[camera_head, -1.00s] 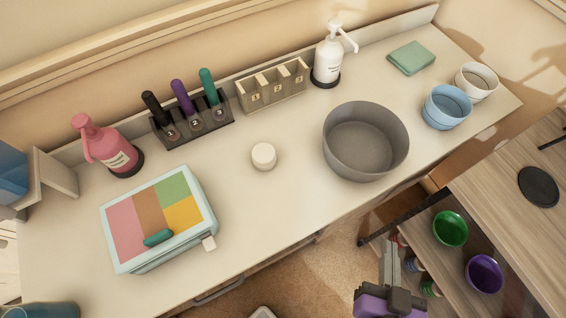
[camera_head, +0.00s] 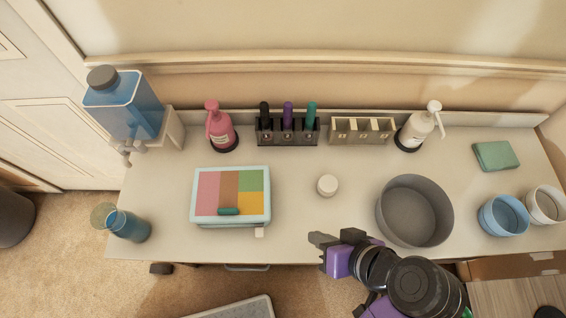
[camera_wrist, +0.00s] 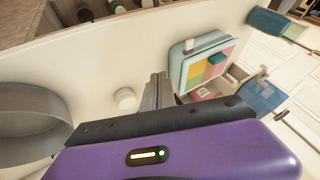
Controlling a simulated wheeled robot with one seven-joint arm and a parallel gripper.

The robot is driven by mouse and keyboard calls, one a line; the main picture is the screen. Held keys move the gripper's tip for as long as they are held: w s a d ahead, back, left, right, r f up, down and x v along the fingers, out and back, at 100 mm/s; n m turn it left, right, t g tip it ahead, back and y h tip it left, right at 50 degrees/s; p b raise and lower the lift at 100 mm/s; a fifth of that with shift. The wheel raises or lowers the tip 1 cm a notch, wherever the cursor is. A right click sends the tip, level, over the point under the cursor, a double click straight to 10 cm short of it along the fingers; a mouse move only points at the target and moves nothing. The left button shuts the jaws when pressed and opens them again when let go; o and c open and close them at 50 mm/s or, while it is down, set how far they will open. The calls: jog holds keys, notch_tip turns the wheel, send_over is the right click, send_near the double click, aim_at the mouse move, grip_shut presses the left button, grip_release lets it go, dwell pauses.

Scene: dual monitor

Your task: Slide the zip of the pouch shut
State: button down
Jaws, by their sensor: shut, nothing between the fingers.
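The pouch (camera_head: 222,223) looks like a flat pale-blue case on the counter, left of centre, with pink, brown, green and yellow panels on top. A small teal piece (camera_head: 229,211) lies on its panels. A pale tab (camera_head: 259,232) sticks out at its front right corner; I cannot tell whether this is the zip pull. My gripper (camera_head: 318,240) is shut and empty, to the right of the pouch near the counter's front edge. In the wrist view the shut fingers (camera_wrist: 158,91) show beside the pouch (camera_wrist: 176,70), apart from it as far as I can tell.
A white round jar (camera_head: 327,185) stands between pouch and grey bowl (camera_head: 414,212). A pink bottle (camera_head: 221,130), marker rack (camera_head: 287,135), wooden holder (camera_head: 361,131) and white pump bottle (camera_head: 414,130) line the back. Counter between pouch and jar is clear.

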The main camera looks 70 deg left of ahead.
jog(key=shift+s+d+r+n+g, duration=0.1)
jog(key=shift+s+d+n+g, duration=0.25)
jog(key=shift+s, duration=0.3)
jog(key=shift+h, duration=0.3)
jog(key=x, duration=1)
jog(key=shift+s, duration=0.15)
jog(key=shift+s+a+r, duration=0.1)
jog(key=shift+s, duration=0.45)
jog(key=shift+s+a, duration=0.15)
jog(key=shift+s, duration=0.45)
jog(key=shift+s+a+p, duration=0.25)
jog(key=shift+s+p, duration=0.05)
jog(key=shift+s, duration=0.4)
jog(key=s+a+p, duration=0.1)
jog(key=s, duration=0.3)
jog(key=s+a+p, duration=0.1)
jog(key=s, duration=0.4)
jog(key=s+a+p, duration=0.1)
jog(key=s, duration=0.4)
jog(key=shift+s+a+p, duration=0.25)
jog(key=shift+a+p, duration=0.05)
jog(key=shift+p, duration=0.05)
